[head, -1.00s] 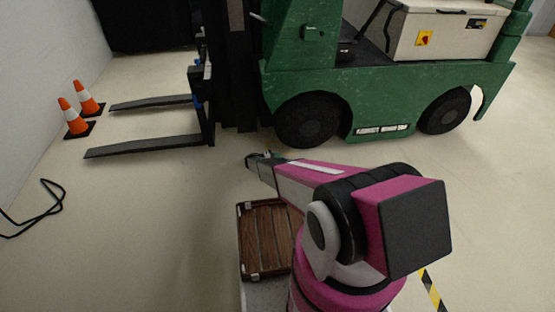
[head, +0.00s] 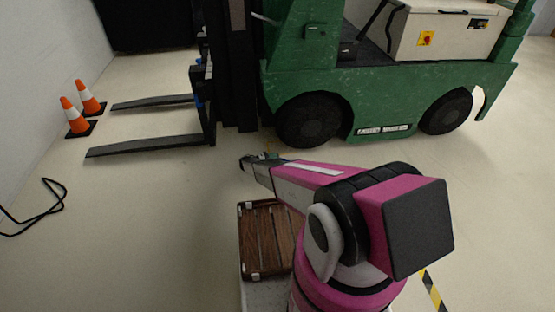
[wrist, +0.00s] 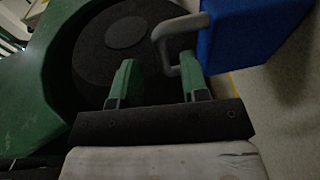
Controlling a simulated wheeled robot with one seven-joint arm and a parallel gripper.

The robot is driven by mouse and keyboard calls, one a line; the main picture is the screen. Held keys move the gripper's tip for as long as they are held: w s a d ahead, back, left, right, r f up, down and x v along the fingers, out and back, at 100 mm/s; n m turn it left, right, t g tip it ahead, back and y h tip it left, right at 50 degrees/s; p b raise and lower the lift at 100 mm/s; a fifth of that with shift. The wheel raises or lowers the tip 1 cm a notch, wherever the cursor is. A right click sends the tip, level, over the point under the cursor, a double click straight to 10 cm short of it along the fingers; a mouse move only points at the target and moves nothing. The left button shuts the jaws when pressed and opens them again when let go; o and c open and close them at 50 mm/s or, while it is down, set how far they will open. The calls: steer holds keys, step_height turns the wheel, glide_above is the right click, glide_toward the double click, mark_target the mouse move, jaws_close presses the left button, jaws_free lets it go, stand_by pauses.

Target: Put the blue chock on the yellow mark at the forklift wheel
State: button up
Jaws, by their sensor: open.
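The blue chock (wrist: 240,32) is at the upper right of the wrist view, with a grey loop handle (wrist: 163,50) on its left side. The dark forklift wheel (wrist: 95,45) is just left of it; it also shows in the head view (head: 308,120). My gripper (wrist: 158,78) is open. The handle's outer bar appears between its two green fingers, and the right finger overlaps the handle's lower arm. I cannot tell the depth between them. A thin strip of the yellow mark (wrist: 233,84) shows below the chock. In the head view my gripper (head: 258,160) is in front of the wheel; I cannot make out the chock there.
The green forklift (head: 390,85) fills the back, its forks (head: 150,146) reaching left. Two traffic cones (head: 76,115) stand by the left wall, and a black cable (head: 45,208) lies on the floor. A brown slatted tray (head: 265,235) is below my arm. Open floor lies to the left.

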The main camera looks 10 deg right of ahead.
steer(key=v, duration=0.8)
steer(key=s+d+r+m+g+y, duration=0.1)
steer(key=s+d+r+g+y, duration=0.1)
steer(key=s+d+r, duration=0.35)
steer(key=s+d+r+g+y, duration=0.1)
steer(key=s+d+r+y, duration=0.15)
steer(key=s+r, duration=0.55)
steer(key=s+d+r+m+g+y, duration=0.1)
steer(key=s+d+r+g+y, duration=0.15)
steer(key=r, duration=0.75)
steer(key=s+d+r+t+y, duration=0.1)
steer(key=s+r+y, duration=0.8)
steer(key=s+r, duration=1)
steer(key=shift+r+t, duration=0.25)
steer(key=shift+t, duration=0.5)
